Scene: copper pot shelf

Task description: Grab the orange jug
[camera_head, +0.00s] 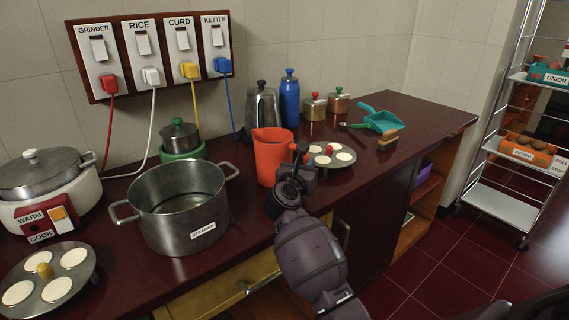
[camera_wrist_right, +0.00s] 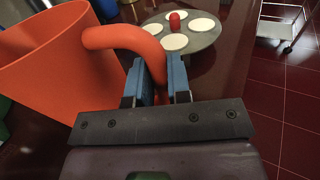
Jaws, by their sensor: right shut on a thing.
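The orange jug (camera_head: 270,156) stands upright on the dark red counter (camera_head: 345,190), to the right of the large steamer pot. In the right wrist view the jug (camera_wrist_right: 45,65) fills the left side, with its handle (camera_wrist_right: 128,37) curving down between the fingers. My right gripper (camera_head: 295,182) is at the jug's handle side in the head view. In the right wrist view its blue fingers (camera_wrist_right: 163,80) are shut on the handle. The handle's lower part is hidden behind the gripper. My left gripper is not seen.
A steel steamer pot (camera_head: 182,208) stands left of the jug. A plate of white discs (camera_head: 345,158) lies just behind and right of it. A kettle (camera_head: 262,108) and blue bottle (camera_head: 290,100) stand behind. A green dustpan (camera_head: 380,119) and brush (camera_head: 388,138) lie farther right.

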